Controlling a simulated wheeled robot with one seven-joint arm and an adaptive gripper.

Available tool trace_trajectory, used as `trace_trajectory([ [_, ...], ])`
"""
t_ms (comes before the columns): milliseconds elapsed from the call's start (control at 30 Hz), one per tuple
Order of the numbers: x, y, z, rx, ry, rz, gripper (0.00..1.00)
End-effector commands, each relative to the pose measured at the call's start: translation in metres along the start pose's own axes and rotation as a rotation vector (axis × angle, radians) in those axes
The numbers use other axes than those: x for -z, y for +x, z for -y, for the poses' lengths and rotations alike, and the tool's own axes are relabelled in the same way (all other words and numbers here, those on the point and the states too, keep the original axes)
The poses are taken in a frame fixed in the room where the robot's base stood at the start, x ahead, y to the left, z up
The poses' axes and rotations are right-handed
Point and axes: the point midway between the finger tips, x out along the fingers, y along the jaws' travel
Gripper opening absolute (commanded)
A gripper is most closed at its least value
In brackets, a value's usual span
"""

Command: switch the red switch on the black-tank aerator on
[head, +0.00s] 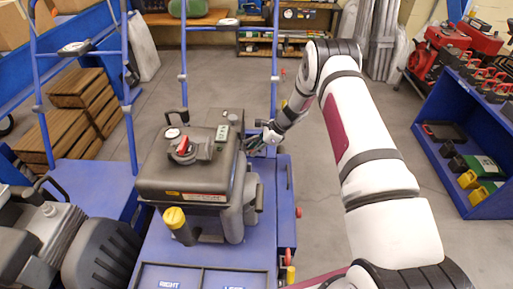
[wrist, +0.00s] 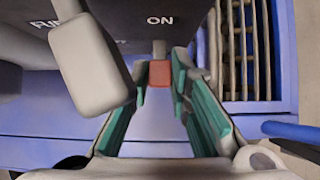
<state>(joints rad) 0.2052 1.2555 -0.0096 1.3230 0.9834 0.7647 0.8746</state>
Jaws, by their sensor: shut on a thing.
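The black-tank aerator (head: 190,170) stands on a blue cart in the middle of the head view. My gripper (head: 258,142) is at its right side. In the wrist view, the small red switch (wrist: 159,75) sits below the white word ON on the dark panel (wrist: 165,20). My gripper's teal-padded fingers (wrist: 160,92) are on either side of the switch, shut on it. The switch hangs from a short light stem. It is hidden in the head view, and its position is hard to tell.
A grey lever (wrist: 90,65) beside the partly hidden FU label is close to my left finger. Another engine unit (head: 60,230) stands at the lower left. A blue shelf (head: 465,150) is at the right. Floor between cart and shelf is clear.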

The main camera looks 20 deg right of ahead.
Motion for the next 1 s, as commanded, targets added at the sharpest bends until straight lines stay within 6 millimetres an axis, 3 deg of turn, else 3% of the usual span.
trace_trajectory([
  [600, -0.0016, -0.0012, 0.0001, 0.000, 0.001, -0.052, 0.00],
  [633, -0.0016, -0.0012, 0.0001, 0.000, 0.001, -0.052, 0.23],
  [700, -0.0016, -0.0011, 0.0001, 0.000, 0.001, -0.052, 0.38],
  [1000, -0.0019, -0.0017, 0.0002, 0.000, 0.001, -0.052, 0.38],
])
